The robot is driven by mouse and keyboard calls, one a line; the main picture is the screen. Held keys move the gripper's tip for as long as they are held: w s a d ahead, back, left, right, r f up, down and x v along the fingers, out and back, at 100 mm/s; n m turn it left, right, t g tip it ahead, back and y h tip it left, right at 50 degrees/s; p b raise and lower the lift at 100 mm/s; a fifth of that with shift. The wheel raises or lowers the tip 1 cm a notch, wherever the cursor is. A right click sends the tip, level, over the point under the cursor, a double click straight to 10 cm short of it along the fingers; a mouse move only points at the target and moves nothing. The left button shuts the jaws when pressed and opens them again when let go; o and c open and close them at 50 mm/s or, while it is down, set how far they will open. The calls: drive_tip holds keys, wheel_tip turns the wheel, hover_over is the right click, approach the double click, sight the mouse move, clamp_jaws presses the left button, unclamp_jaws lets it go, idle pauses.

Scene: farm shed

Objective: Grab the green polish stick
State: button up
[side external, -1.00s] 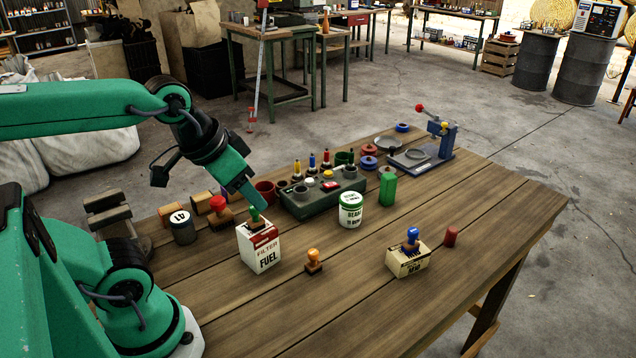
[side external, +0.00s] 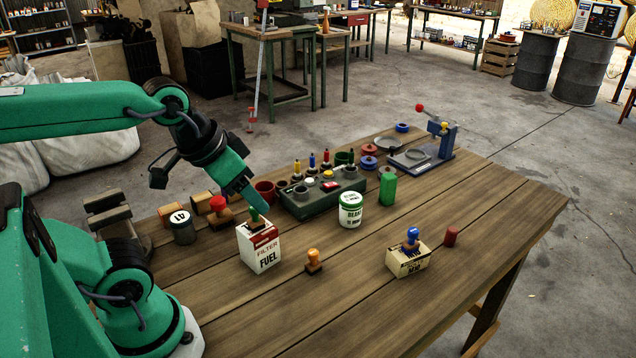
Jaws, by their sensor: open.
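A green knobbed piece (side external: 255,217) stands on top of the white and red fuel filter box (side external: 260,250). A separate green cylinder (side external: 387,187) stands upright further right, beside the white and green jar. I cannot tell from looks alone which is the polish stick. My gripper (side external: 257,205) is open and tilted down, with its visible green finger just above the knobbed piece on the box. Whether they touch is unclear, and the other finger is not clearly seen. The green cylinder is well to the right of my gripper.
A dark tray of small parts (side external: 300,212) and a white and green jar (side external: 350,210) stand behind the filter box. An orange knobbed piece (side external: 313,262) stands to its right. A cream box with a blue knob (side external: 408,262) is further right. The front planks are clear.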

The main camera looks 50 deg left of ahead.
drive_tip(key=shift+w+r, duration=0.1)
drive_tip(key=w+a+r+g, duration=0.1)
drive_tip(key=w+r, duration=0.5)
drive_tip(key=w, duration=0.6)
drive_tip(key=m+g, duration=0.2)
drive_tip(key=g, duration=0.2)
hover_over(385, 177)
drive_tip(key=s+d, duration=0.2)
drive_tip(key=s, duration=0.1)
wheel_tip(385, 177, down, 13)
drive_tip(key=shift+m+g, duration=0.3)
drive_tip(key=w+f, duration=0.1)
drive_tip(key=f, duration=0.1)
drive_tip(key=w+a+f, duration=0.1)
drive_tip(key=f, duration=0.4)
drive_tip(key=shift+w+a+f, duration=0.2)
drive_tip(key=shift+w+a, duration=0.1)
drive_tip(key=shift+w, duration=0.1)
drive_tip(key=shift+a+f, duration=0.1)
drive_tip(key=shift+f, duration=0.4)
drive_tip(key=shift+f, duration=0.1)
